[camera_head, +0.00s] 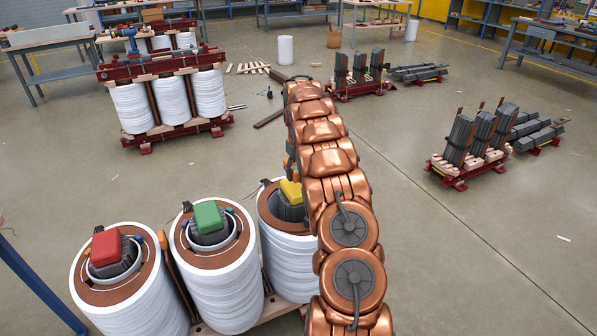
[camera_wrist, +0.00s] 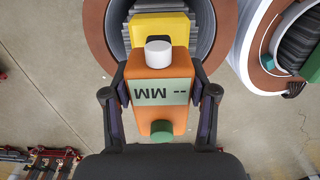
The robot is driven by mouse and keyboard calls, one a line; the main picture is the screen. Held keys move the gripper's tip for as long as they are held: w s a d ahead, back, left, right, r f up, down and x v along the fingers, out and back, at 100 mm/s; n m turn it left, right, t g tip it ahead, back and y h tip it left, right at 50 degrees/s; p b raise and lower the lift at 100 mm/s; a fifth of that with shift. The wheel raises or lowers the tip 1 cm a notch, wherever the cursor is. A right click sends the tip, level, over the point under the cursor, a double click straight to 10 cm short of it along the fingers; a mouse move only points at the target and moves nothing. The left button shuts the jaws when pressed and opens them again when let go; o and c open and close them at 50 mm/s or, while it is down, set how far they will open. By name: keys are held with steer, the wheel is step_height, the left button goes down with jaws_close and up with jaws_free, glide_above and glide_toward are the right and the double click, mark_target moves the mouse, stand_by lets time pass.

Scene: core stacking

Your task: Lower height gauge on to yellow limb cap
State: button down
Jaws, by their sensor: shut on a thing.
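The height gauge (camera_wrist: 160,112) is an orange block with a pale display reading "-- MM" upside down, a white knob and a green knob. My gripper (camera_wrist: 160,88) is shut on its two sides in the wrist view. The yellow limb cap (camera_wrist: 150,25) is just beyond the gauge's white-knob end and partly hidden by it; I cannot tell if they touch. In the head view the yellow cap (camera_head: 291,191) sits on a grey core limb inside the right white coil (camera_head: 290,255). My copper arm hides part of that coil and the gripper.
A green cap (camera_head: 208,217) and a red cap (camera_head: 106,247) top the limbs in the middle and left coils. A finished coil assembly (camera_head: 165,95) stands at the back left. Core stacks on red frames (camera_head: 470,145) stand at the right. The floor right of my arm is mostly clear.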

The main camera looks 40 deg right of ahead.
mark_target(299, 189)
steer(key=shift+f+b, duration=0.55)
steer(key=shift+f, duration=1.6)
steer(key=shift+c, duration=1.2)
jaws_free()
steer(key=shift+f, duration=0.1)
step_height(299, 189, up, 12)
